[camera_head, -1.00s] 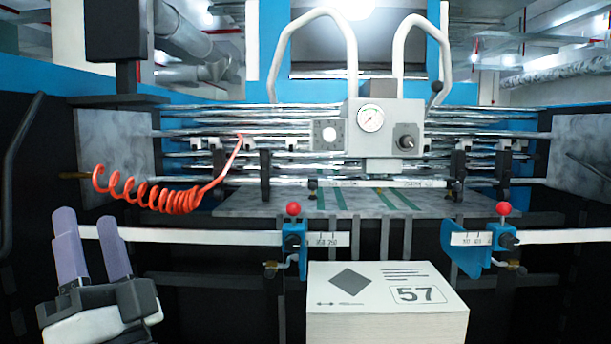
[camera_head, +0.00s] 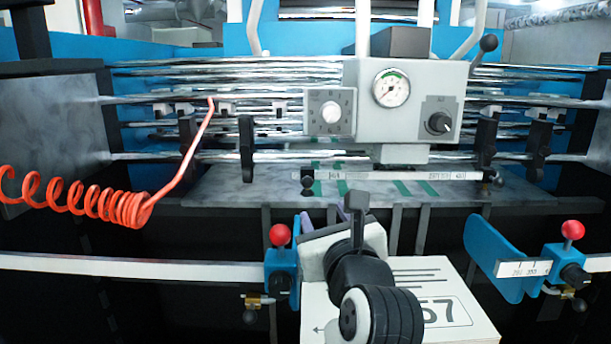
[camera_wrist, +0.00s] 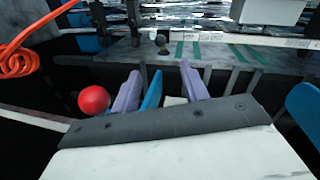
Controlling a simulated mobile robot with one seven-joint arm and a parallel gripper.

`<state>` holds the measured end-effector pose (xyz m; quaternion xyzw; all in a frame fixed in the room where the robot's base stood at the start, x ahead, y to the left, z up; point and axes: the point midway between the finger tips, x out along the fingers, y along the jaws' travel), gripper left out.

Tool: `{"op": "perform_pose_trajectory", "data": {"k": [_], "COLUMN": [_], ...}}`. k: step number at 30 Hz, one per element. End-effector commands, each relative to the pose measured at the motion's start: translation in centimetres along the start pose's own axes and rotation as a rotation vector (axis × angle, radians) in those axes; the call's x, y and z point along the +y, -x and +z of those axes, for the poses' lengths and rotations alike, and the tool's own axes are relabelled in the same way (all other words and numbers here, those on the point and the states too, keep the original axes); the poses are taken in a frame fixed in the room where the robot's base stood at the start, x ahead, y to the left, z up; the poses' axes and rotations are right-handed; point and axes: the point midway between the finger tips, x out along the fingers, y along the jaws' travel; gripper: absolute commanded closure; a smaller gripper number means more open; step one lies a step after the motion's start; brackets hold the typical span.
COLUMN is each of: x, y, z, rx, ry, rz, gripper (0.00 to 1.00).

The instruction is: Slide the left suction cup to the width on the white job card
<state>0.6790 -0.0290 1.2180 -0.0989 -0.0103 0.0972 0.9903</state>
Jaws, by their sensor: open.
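The white job card (camera_head: 415,272) lies on a paper stack. Its "57" is partly covered by my arm. A small black cup-like part (camera_head: 307,179) sits at the left end of a scale bar (camera_head: 400,176); I cannot tell for sure that it is the left suction cup. It also shows in the wrist view (camera_wrist: 162,44), beyond my fingertips. My gripper (camera_wrist: 160,78) is open, its two purple fingers apart. In the wrist view a blue plate (camera_wrist: 152,92) appears between the fingers; contact cannot be told. In the head view my wrist hides most of the fingers.
The left blue guide (camera_head: 283,272) with a red ball (camera_head: 280,235) stands close left of my gripper. The right blue guide (camera_head: 510,265) has its own red ball (camera_head: 573,230). An orange coiled hose (camera_head: 100,200) hangs at left. A gauge box (camera_head: 405,105) is above.

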Motion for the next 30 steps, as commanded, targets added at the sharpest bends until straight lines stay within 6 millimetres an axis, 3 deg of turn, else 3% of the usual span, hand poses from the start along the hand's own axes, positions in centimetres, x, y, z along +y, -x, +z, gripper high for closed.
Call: {"op": "perform_pose_trajectory", "data": {"k": [8, 21, 30], "x": [0.0, 0.0, 0.0], "y": [-2.4, -11.3, -13.7], "z": [0.2, 0.0, -0.1], "rx": [0.011, 0.008, 0.004], "ry": [-0.009, -0.007, -0.006], "rz": [0.005, 0.003, 0.001], "gripper": [0.55, 0.55, 0.55]}}
